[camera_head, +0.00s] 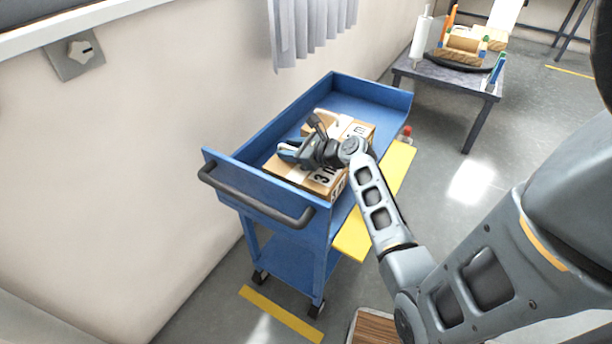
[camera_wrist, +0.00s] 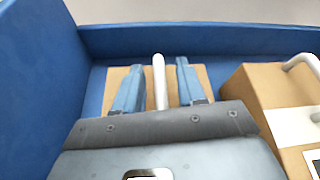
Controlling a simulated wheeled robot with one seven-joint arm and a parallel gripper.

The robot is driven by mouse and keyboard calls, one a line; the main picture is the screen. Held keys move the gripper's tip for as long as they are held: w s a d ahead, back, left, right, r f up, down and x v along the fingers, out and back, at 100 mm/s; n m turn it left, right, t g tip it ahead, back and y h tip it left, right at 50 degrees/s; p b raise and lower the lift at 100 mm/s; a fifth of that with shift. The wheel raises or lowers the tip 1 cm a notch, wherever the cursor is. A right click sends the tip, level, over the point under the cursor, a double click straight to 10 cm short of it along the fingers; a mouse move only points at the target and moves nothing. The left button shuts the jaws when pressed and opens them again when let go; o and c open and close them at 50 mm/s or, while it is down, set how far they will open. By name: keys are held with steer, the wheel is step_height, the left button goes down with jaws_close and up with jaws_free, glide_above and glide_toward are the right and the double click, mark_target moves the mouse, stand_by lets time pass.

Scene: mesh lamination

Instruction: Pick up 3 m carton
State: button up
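The 3 m carton (camera_head: 323,181) is a brown box with a white strip and a black "3 m" label, lying in the near part of the blue cart's top tray. In the wrist view its brown top (camera_wrist: 116,78) shows behind my fingers, with a white handle (camera_wrist: 159,82) standing up from it. My gripper (camera_head: 288,149) is over this carton. In the wrist view my gripper (camera_wrist: 160,65) is open, one blue finger on each side of the handle, with a gap on both sides. The handle's lower part is hidden by my gripper.
A second brown carton (camera_head: 359,130) with a white handle lies beside it; it shows at right in the wrist view (camera_wrist: 262,88). The blue cart (camera_head: 262,202) has raised walls close around the cartons. A dark table (camera_head: 463,79) with items stands at the back right.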

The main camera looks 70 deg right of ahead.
jaws_close()
stand_by(1.2)
